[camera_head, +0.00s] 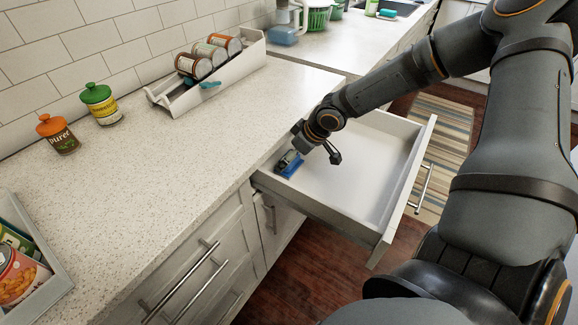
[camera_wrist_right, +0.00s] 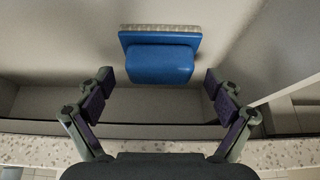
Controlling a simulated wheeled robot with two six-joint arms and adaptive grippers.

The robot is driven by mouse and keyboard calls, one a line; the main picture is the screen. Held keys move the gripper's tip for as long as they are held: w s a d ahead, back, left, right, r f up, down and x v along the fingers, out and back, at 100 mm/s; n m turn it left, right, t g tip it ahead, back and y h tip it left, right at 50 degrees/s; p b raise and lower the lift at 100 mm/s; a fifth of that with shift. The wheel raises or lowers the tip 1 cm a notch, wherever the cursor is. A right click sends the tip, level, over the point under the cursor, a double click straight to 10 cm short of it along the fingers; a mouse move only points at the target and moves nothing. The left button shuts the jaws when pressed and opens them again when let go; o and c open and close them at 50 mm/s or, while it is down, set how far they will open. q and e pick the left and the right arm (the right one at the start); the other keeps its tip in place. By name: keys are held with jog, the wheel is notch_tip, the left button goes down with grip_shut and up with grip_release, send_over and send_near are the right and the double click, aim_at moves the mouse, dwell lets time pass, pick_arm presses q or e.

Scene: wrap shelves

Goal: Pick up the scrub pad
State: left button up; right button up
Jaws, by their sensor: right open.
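The scrub pad (camera_head: 291,166) is blue with a pale edge and lies in the open white drawer, near its back left end by the counter. In the right wrist view the scrub pad (camera_wrist_right: 160,60) sits ahead of my right gripper, centred between the line of its two fingers. My right gripper (camera_head: 318,150) reaches into the drawer just above the pad and partly covers it in the head view. In the wrist view the right gripper (camera_wrist_right: 158,86) is open, with its fingers wide apart and nothing between them. My left gripper is not in view.
The white drawer (camera_head: 335,205) is pulled out and otherwise empty. The speckled counter edge (camera_wrist_right: 285,150) lies close to my right gripper. On the counter stand a rack of jars (camera_head: 215,75), a green-lidded jar (camera_head: 102,105) and an orange-lidded jar (camera_head: 58,135).

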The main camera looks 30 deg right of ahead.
aim_at(301, 163)
jog(key=shift+w+a+f, duration=0.1)
jog(key=shift+w+f, duration=0.25)
jog(key=shift+f, duration=0.2)
jog(key=c, duration=1.3)
jog(key=shift+o, duration=0.2)
jog(key=shift+r, duration=0.55)
notch_tip(301, 163, up, 3)
jog(key=shift+f+p, duration=0.1)
jog(key=shift+p, duration=0.5)
jog(key=s+d+r+p, duration=0.6)
jog(key=d+r+p, duration=0.3)
jog(key=p, duration=1.4)
jog(key=d, duration=0.3)
jog(key=shift+d+r, duration=0.15)
jog(key=shift+d, duration=0.25)
